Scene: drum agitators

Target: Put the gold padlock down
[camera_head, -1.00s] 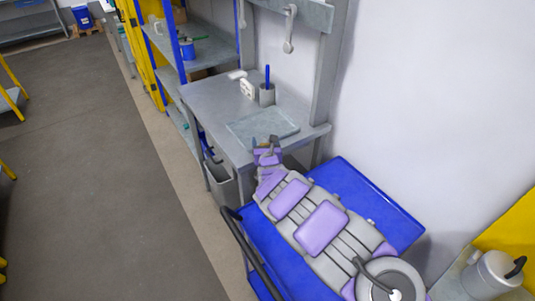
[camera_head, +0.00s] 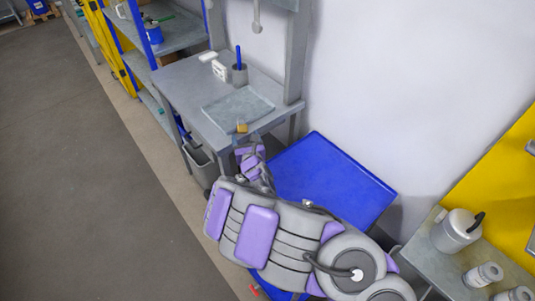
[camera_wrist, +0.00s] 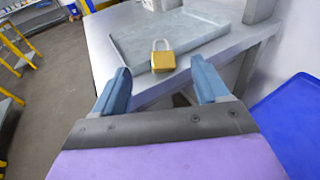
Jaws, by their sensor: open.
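The gold padlock (camera_wrist: 162,61) sits at the near edge of the grey tray (camera_wrist: 188,37) on the workbench in the wrist view, its silver shackle pointing away. In the head view the padlock (camera_head: 242,128) shows at the near edge of the tray (camera_head: 245,107). My gripper (camera_wrist: 160,84) is open, its two blue-grey fingers spread apart on the near side of the padlock with nothing between them. In the head view my gripper (camera_head: 246,146) is small and its fingers are partly hidden.
A blue cart top (camera_head: 335,180) lies right of the bench, under my arm. A pen cup (camera_head: 240,74) and a white item (camera_head: 219,70) stand at the bench's back. A grey bin (camera_head: 201,165) is below the bench. A metal canister (camera_head: 455,230) stands at right.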

